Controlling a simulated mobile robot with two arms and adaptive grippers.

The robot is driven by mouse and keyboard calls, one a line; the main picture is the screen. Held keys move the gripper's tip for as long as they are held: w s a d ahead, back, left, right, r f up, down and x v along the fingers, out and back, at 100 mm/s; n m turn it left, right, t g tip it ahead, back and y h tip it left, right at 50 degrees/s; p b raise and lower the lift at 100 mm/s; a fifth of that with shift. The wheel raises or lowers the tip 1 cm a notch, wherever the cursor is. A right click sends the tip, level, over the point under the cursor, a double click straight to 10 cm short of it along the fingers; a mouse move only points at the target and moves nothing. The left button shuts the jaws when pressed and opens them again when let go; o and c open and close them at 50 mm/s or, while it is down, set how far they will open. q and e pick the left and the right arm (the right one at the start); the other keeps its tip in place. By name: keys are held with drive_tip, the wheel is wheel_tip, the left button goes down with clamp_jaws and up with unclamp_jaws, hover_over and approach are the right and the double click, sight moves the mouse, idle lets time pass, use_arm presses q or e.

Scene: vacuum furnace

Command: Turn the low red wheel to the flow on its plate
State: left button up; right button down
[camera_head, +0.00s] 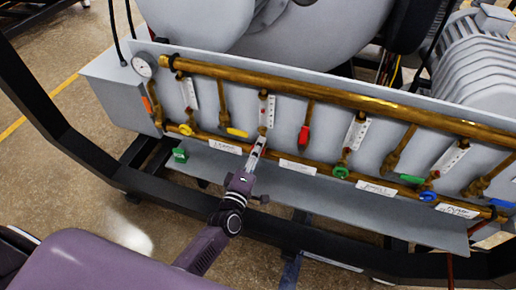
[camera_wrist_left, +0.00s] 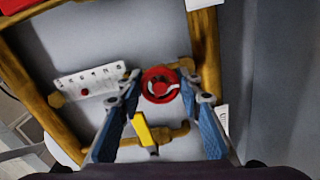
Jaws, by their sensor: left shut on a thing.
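The low red wheel (camera_wrist_left: 160,84) is small and round with a pale curved mark on its face. It shows in the left wrist view, between the two fingertips of my left gripper (camera_wrist_left: 164,88). The fingers are shut on its rim from both sides. Beside it is a white scale plate (camera_wrist_left: 92,82) with a red dot; its figures are too blurred to read. In the head view my left gripper (camera_head: 257,150) reaches the lower brass pipe, just below that plate (camera_head: 267,106), and hides the wheel. My right gripper is not in view.
A yellow wheel (camera_head: 186,129), a green wheel (camera_head: 340,172) and a blue wheel (camera_head: 428,196) sit along the same panel. A thick brass pipe (camera_head: 340,96) runs above. A black frame bar stands in front.

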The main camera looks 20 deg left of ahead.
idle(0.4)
use_arm(q)
drive_tip(key=o, duration=1.2)
drive_tip(key=s, duration=0.8)
drive_tip(key=shift+a, duration=0.1)
drive_tip(key=s+f+m+g, duration=0.3)
drive_tip(key=s+f, duration=0.2)
drive_tip(key=f, duration=0.6)
drive_tip(key=s+f+m+g+h, duration=0.1)
drive_tip(key=s+f+m+g, duration=0.25)
drive_tip(key=s+f, duration=0.45)
drive_tip(key=s+f+m+g, duration=0.3)
drive_tip(key=f+m, duration=0.1)
drive_tip(key=f, duration=0.9)
drive_tip(key=s+a+f+m+g, duration=0.2)
drive_tip(key=s+f, duration=0.2)
drive_tip(key=s, duration=0.5)
drive_tip(key=s+a+f+m+g+y, duration=0.1)
drive_tip(key=s+a+f+m+g, duration=0.1)
drive_tip(key=s+f, duration=0.3)
drive_tip(key=s+a+f+m+g, duration=0.2)
drive_tip(key=s+f+m+g, duration=0.1)
drive_tip(key=s, duration=1)
drive_tip(key=shift+f+y, duration=0.3)
drive_tip(key=shift+f, duration=0.5)
